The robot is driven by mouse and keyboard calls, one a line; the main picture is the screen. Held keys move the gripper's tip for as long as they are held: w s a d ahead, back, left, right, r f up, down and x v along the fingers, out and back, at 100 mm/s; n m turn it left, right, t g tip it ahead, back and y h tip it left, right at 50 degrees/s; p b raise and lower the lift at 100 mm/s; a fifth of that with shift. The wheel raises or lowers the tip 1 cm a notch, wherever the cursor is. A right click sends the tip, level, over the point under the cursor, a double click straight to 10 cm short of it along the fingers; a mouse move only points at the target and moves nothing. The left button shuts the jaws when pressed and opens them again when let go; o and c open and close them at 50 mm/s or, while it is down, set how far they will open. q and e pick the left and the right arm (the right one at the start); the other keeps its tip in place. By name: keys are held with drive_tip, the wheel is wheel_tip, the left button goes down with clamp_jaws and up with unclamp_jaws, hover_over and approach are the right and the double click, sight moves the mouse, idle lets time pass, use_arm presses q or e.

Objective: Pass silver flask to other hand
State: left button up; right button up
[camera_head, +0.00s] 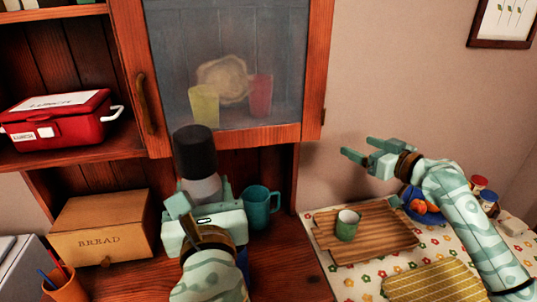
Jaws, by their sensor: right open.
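The silver flask (203,188) has a black cap (195,152) and stands upright in front of the cabinet, near the middle left of the view. My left gripper (203,197) is around its body and appears shut on it. The flask's lower part is hidden behind the gripper. My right gripper (357,147) is open and empty, well to the right of the flask, with its fingers pointing left toward the cabinet's edge.
A glass-fronted cabinet (313,70) is behind the flask. A teal mug (257,207) and a bread box (100,228) stand nearby. Below my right gripper are a wooden board (385,235), a green cup (347,225) and a blue fruit bowl (428,216). Open air separates the grippers.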

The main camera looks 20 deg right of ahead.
drive_tip(key=s+a+r+n+g+y, duration=0.1)
drive_tip(key=s+a+r+n+y, duration=0.15)
drive_tip(key=a+r+y, duration=0.4)
drive_tip(key=s+a+r+n+g+y, duration=0.1)
drive_tip(key=s+a+r+n+g, duration=0.15)
drive_tip(key=a, duration=0.75)
drive_tip(key=n+g+y, duration=0.5)
drive_tip(key=g, duration=0.1)
approach(183, 152)
drive_tip(key=w+d+f, duration=0.1)
drive_tip(key=w, duration=0.1)
drive_tip(key=shift+h, duration=0.35)
drive_tip(key=x, duration=1.1)
drive_tip(key=shift+w+a+f, duration=0.1)
drive_tip(key=shift+w+a, duration=0.15)
drive_tip(key=shift+w, duration=0.05)
drive_tip(key=c, duration=1.4)
use_arm(q)
drive_tip(key=o, duration=1.4)
